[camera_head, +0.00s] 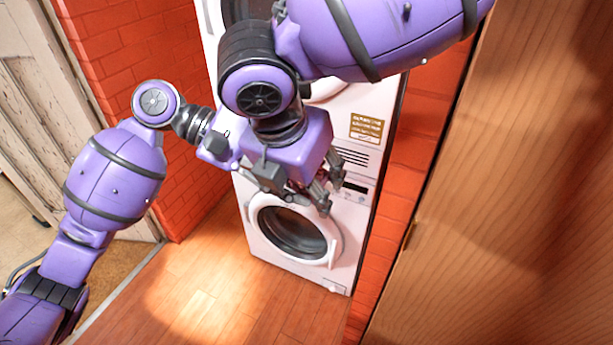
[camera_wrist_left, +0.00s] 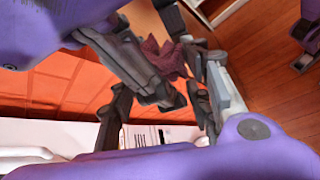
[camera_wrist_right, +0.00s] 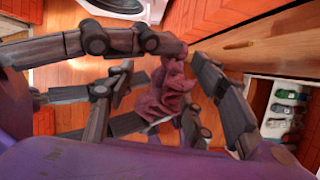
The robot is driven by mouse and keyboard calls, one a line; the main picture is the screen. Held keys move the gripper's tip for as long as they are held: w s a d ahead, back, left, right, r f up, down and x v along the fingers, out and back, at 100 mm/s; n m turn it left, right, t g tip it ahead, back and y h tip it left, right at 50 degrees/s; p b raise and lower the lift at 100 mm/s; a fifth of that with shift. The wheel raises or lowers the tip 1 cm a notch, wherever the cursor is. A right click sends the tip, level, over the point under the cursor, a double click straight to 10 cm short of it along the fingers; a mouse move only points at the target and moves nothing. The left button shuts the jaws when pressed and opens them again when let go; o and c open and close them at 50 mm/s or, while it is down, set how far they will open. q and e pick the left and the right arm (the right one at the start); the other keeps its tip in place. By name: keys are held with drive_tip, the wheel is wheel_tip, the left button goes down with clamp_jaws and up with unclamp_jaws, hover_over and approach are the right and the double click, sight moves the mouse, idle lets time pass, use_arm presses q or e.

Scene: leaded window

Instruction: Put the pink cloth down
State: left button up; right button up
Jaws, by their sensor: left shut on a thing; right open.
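The pink cloth is a crumpled, dusky pink piece in the right wrist view (camera_wrist_right: 170,98), and it also shows in the left wrist view (camera_wrist_left: 158,60). My left gripper (camera_wrist_right: 138,105) is shut on the cloth, its fingers reaching in from the left in the right wrist view. My right gripper (camera_head: 318,190) is open, with its fingers on either side of the cloth; I cannot tell whether they touch it. In the head view the grippers are in front of the washing machine (camera_head: 345,262). There, my right arm hides the cloth and most of the left gripper.
A second white machine (camera_head: 213,20) is stacked above the washing machine. A red brick wall (camera_head: 135,40) and a weathered door (camera_head: 30,100) are at the left, a wooden panel (camera_head: 510,190) at the right. A shelf (camera_wrist_right: 262,88) holds several shoes. The wooden floor (camera_head: 190,295) is clear.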

drive_tip(key=shift+c, duration=0.5)
drive_tip(key=shift+a, duration=0.1)
drive_tip(key=c, duration=1.1)
use_arm(q)
drive_tip(key=o, duration=1.1)
use_arm(e)
clamp_jaws()
